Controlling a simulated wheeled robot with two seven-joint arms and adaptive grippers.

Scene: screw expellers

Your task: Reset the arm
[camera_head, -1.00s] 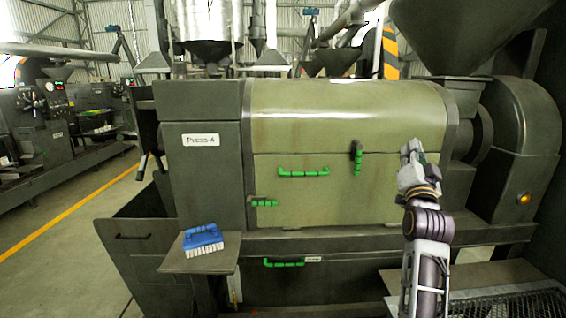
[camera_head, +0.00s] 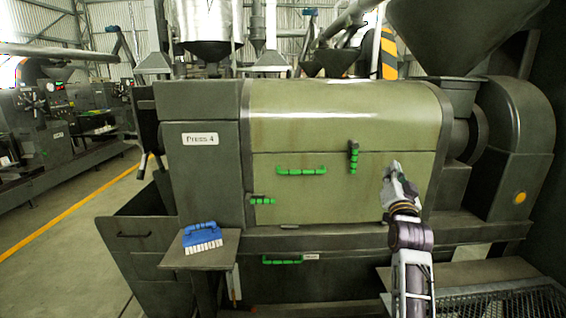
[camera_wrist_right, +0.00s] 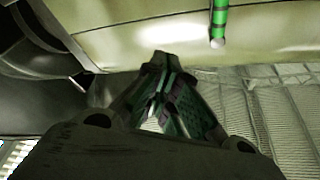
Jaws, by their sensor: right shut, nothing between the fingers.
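My right gripper (camera_head: 394,168) is in front of the right part of the green press cover in the head view. It is shut and empty, with its fingertips together and pointing up. In the right wrist view the closed fingers (camera_wrist_right: 160,62) show below the pale green cover (camera_wrist_right: 150,25). A green vertical handle (camera_head: 353,157) is to the left of the gripper and apart from it; a green handle also shows in the right wrist view (camera_wrist_right: 218,20). My left gripper is not in view.
Press 4 (camera_head: 212,200) fills the middle, with green horizontal handles (camera_head: 301,170) on its front. A blue brush (camera_head: 202,236) lies on a small side shelf (camera_head: 172,262) at left. A mesh grating (camera_head: 500,305) is at lower right. Open floor (camera_head: 40,215) lies at far left.

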